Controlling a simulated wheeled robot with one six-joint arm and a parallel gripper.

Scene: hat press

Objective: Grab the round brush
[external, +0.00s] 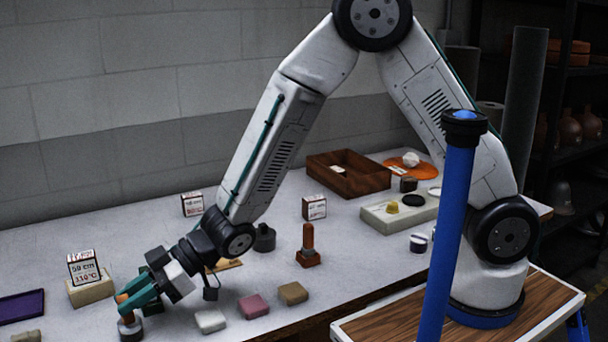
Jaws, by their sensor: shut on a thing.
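My gripper (128,299), with teal fingers, is low over the table at the front left. It is shut on the orange handle of the round brush (130,327), which stands upright with a round grey-brown base at or near the tabletop. The fingers hide much of the handle; I cannot tell whether the base touches the table. A similar orange-handled brush (307,240) with a square reddish base stands apart in the middle of the table.
Left of my gripper are a beige block with a labelled card (84,268) and a purple tray (22,307). To its right lie white, pink (253,306) and tan blocks. A brown wooden box (348,176) and a pale slab (398,218) are further back.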

